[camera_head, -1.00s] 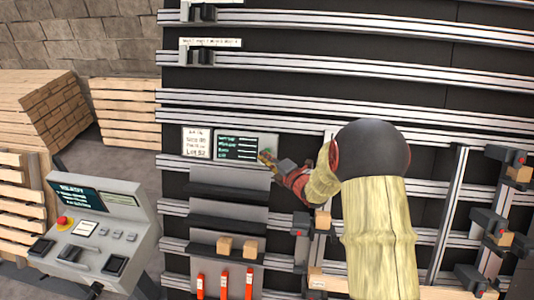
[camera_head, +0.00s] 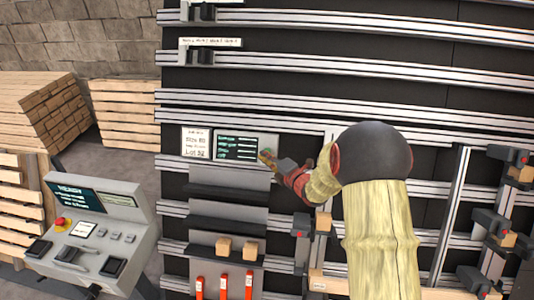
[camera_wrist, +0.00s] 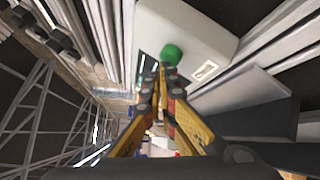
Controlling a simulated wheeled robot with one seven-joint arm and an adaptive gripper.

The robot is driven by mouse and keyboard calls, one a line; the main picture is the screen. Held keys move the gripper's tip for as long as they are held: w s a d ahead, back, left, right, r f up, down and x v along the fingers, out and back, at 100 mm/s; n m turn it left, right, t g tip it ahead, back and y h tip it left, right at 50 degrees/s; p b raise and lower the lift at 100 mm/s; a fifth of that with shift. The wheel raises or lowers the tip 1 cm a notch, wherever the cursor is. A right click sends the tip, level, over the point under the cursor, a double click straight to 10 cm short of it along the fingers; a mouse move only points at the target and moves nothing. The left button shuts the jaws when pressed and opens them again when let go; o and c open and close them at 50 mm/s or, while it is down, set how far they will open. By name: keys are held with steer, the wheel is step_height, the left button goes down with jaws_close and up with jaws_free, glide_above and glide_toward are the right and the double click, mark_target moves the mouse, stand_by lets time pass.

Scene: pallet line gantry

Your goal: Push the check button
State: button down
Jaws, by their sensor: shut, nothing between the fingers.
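The check button appears to be the green round button (camera_wrist: 171,54) on a pale grey panel box (camera_wrist: 190,25) in the wrist view. My gripper (camera_wrist: 163,88) is shut and empty, its yellow-sided fingers pointing at the box with the tips just below the button in the picture. I cannot tell whether the tips touch it. In the head view, my gripper (camera_head: 267,158) is at the right end of the panel box (camera_head: 262,140), and it hides the button there. The box's dark screen (camera_head: 236,146) shows green-tinted lines.
A white card (camera_head: 196,142) hangs left of the screen. Below are grey shelves (camera_head: 228,213) with small wooden blocks. A slanted console (camera_head: 95,225) with a red knob (camera_head: 62,223) stands at left. Rails with clamps and blocks (camera_head: 507,239) are at right.

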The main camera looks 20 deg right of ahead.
steer(key=shift+w+d+f+b, duration=0.15)
steer(key=shift+w+d+b, duration=0.1)
steer(key=shift+b, duration=0.2)
stand_by(0.4)
steer(key=shift+s+a, duration=0.1)
steer(key=shift+s+a+r, duration=0.4)
steer(key=shift+s, duration=0.15)
stand_by(0.4)
steer(key=s, duration=0.1)
steer(key=s+a+r, duration=0.1)
steer(key=s+a+r+b, duration=0.1)
steer(key=shift+s+a+r, duration=0.2)
steer(key=shift+s+a, duration=0.05)
steer(key=shift+s, duration=0.1)
stand_by(0.9)
